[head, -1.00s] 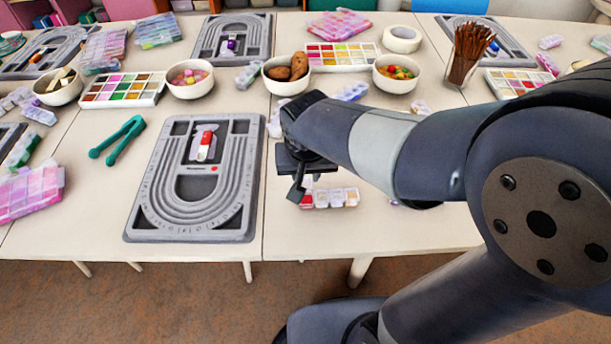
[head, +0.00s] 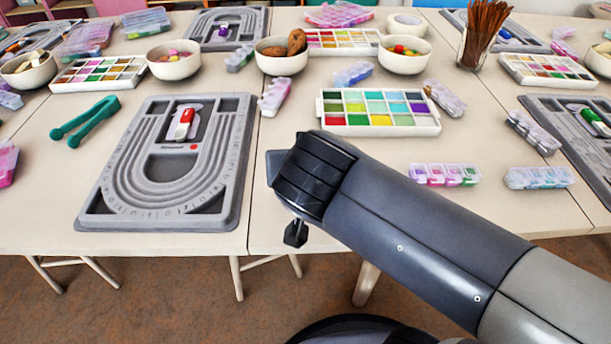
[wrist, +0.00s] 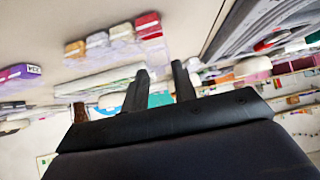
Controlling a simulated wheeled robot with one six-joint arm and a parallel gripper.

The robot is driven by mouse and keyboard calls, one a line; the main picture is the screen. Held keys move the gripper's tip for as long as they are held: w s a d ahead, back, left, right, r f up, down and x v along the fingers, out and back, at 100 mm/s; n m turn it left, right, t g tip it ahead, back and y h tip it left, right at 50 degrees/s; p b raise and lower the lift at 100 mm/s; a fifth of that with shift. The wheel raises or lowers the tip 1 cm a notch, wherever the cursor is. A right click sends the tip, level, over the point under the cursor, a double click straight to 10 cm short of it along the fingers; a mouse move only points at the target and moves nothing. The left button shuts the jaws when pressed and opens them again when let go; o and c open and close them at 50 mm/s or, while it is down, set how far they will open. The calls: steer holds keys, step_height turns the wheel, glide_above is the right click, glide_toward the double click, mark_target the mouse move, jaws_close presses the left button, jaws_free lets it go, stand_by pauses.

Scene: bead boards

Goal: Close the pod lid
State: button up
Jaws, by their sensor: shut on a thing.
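In the wrist view a pod strip (wrist: 121,37) lies on the pale table beyond my fingertips, with a red end cell, pale middle cells and an orange cell. I cannot tell how its lids stand. In the head view this strip is hidden, probably behind my arm. My gripper (wrist: 159,78) shows two dark fingers with a narrow gap, apart from the strip. Whatever is between the jaws cannot be made out. In the head view my gripper (head: 296,232) hangs low at the table's front edge, mostly hidden by the wrist.
A paint-like bead tray (head: 378,131) lies behind my arm. Other pod strips (head: 444,175) lie to the right. Bowls (head: 281,66) stand farther back.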

steer(key=shift+s+f+t+b, duration=0.3)
steer(key=shift+f+t+b, duration=0.25)
steer(key=shift+b, duration=1.25)
steer(key=shift+s+f+t+b, duration=0.35)
steer(key=shift+t+b, duration=0.4)
steer(key=shift+b, duration=1)
steer(key=t+b, duration=0.2)
steer(key=b, duration=0.1)
steer(key=shift+s+f, duration=0.3)
steer(key=shift+s, duration=0.05)
steer(key=shift+s+f+t+b, duration=0.25)
steer(key=shift+f+t, duration=0.1)
steer(key=shift+t, duration=0.65)
steer(key=shift+s+f+t+b, duration=0.15)
steer(key=shift+f+t+b, duration=0.15)
steer(key=shift+t, duration=0.7)
steer(key=o, duration=0.7)
steer(key=shift+c, duration=0.2)
